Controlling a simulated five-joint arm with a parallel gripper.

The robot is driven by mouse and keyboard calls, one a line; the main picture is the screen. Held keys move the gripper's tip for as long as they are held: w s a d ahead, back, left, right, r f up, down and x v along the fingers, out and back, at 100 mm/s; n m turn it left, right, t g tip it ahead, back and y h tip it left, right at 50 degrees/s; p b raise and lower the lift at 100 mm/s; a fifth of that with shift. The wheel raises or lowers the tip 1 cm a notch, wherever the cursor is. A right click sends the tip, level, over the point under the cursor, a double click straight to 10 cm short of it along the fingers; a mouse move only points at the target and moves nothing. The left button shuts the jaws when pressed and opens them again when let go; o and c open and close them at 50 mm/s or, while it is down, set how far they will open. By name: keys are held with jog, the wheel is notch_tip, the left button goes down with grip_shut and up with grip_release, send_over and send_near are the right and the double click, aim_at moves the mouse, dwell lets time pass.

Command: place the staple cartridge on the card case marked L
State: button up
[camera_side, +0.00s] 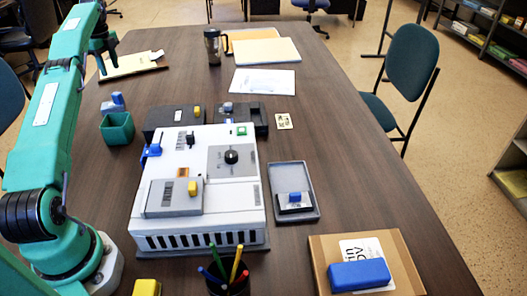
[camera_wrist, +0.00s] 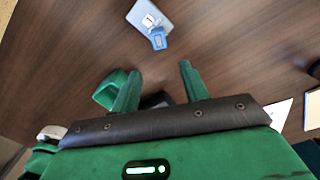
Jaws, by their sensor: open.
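My gripper (camera_side: 103,66) hangs over the far left of the table, its fingers apart and empty. In the wrist view my gripper (camera_wrist: 155,82) shows open, with bare table between the fingertips. A small pale grey case (camera_wrist: 148,15) with a white label bearing one dark mark lies ahead of the fingers; I cannot tell if the mark is an L. A blue piece (camera_wrist: 158,39) is at its near end. What looks like the same blue piece (camera_side: 117,98) is in the side view, behind the green cup. I cannot pick out the staple cartridge for sure.
A green cup (camera_side: 117,129) stands near my arm; it shows beside the left finger in the wrist view (camera_wrist: 108,90). A white machine (camera_side: 200,180) fills the middle, with dark boxes (camera_side: 172,121) behind it. A grey tray (camera_side: 307,181) lies right; a pen cup (camera_side: 228,280) stands in front.

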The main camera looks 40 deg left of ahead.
jog(key=shift+r, duration=0.2)
dwell(0.6)
jog(key=w+d+r+n+t, duration=0.1)
jog(key=w+d+r+n, duration=0.15)
jog(key=d+r, duration=0.4)
jog(key=w+d+r+n, duration=0.1)
jog(key=w+d+r, duration=0.35)
jog(key=d, duration=0.25)
jog(key=s+d+r+n+t, duration=0.1)
jog(key=d+r, duration=0.1)
jog(key=d, duration=0.4)
jog(key=s+d+r+n+y, duration=0.1)
jog(key=d+r, duration=0.2)
jog(key=d, duration=0.2)
jog(key=s+d+r+n+t, duration=0.1)
jog(key=d+r, duration=0.1)
jog(key=d, duration=0.4)
jog(key=s+d+n+t, duration=0.1)
jog(key=s+d+n, duration=0.2)
jog(key=s+d, duration=0.85)
jog(key=s+d+f+n+t+h, duration=0.1)
jog(key=s+d+f+n, duration=0.3)
jog(key=s+d+f, duration=0.5)
jog(key=shift+s+d+f+t, duration=0.3)
jog(key=shift+s+d, duration=0.2)
jog(key=shift+s, duration=0.4)
